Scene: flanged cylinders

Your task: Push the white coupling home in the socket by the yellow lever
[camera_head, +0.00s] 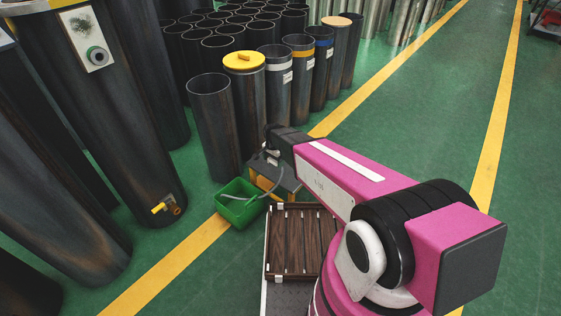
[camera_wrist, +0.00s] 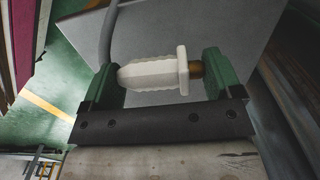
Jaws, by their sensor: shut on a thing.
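The white coupling (camera_wrist: 150,74) lies between the green fingers of my gripper (camera_wrist: 160,78) in the wrist view, with a brass-coloured end toward the right finger. A grey hose (camera_wrist: 107,32) runs up behind the left finger; its join to the coupling is hidden. In the head view my gripper (camera_head: 270,157) is small and partly hidden by the arm, above a small stand. The yellow lever (camera_head: 159,208) is low on a dark cylinder (camera_head: 110,120) at left, beside a brassy socket (camera_head: 175,206). My gripper is well to the right of the socket, apart from it.
A white plate with a round port (camera_head: 96,54) sits higher on the same cylinder. Many dark cylinders crowd the back; green floor is free at right.

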